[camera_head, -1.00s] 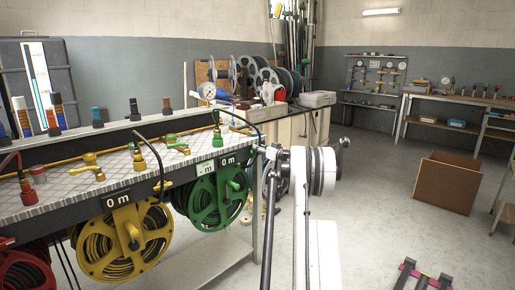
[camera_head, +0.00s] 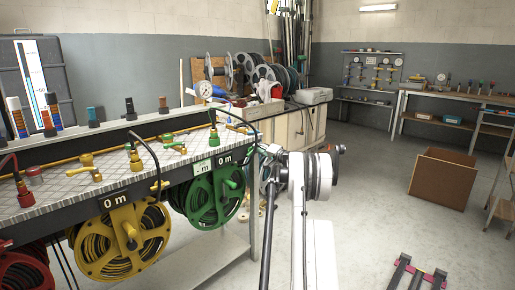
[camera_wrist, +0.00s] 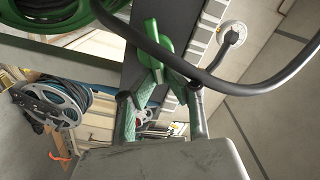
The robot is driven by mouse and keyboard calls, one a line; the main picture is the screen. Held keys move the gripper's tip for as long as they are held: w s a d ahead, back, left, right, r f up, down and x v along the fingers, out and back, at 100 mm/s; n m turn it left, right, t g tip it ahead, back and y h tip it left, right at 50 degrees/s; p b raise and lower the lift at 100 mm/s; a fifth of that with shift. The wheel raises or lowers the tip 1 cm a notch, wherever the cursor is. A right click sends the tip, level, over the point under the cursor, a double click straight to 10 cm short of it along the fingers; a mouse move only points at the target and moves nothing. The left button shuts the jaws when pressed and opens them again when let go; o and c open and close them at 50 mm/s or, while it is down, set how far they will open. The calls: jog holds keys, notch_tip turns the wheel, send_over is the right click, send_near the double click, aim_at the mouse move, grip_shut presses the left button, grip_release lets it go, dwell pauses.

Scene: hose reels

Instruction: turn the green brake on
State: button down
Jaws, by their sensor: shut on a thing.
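A green lever-like part (camera_wrist: 152,42), which looks like the green brake, stands against a dark panel in the wrist view. My gripper (camera_wrist: 158,78) is shut on it, with the two fingers converging at its lower end. The fingers partly cover the grip, so the exact contact is hidden. In the head view, the green hose reel (camera_head: 210,201) hangs under the bench's right end. My arm stands just right of it, and the gripper cannot be made out clearly there. Which way the brake is set cannot be told.
A black hose (camera_wrist: 210,78) arcs across the wrist view, close by the fingers. The bench (camera_head: 120,176) carries several valves, and a yellow reel (camera_head: 122,240) hangs left of the green one. A brown box (camera_head: 443,179) stands on the open floor to the right.

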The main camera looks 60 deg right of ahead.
jog(key=m, duration=0.1)
jog(key=f+m, duration=0.1)
jog(key=m, duration=0.2)
jog(key=shift+w+a+f+m, duration=0.15)
jog(key=shift+w+f+m, duration=0.1)
jog(key=shift+m, duration=0.15)
dwell(0.4)
jog(key=c, duration=1.8)
grip_release()
jog(key=shift+o, duration=0.4)
jog(key=shift+w+a, duration=0.15)
jog(key=shift+s+d+m, duration=0.2)
jog(key=shift+s+m, duration=0.05)
jog(key=shift+m, duration=0.05)
jog(key=s+a, duration=0.2)
jog(key=s, duration=0.9)
jog(key=shift+s, duration=0.3)
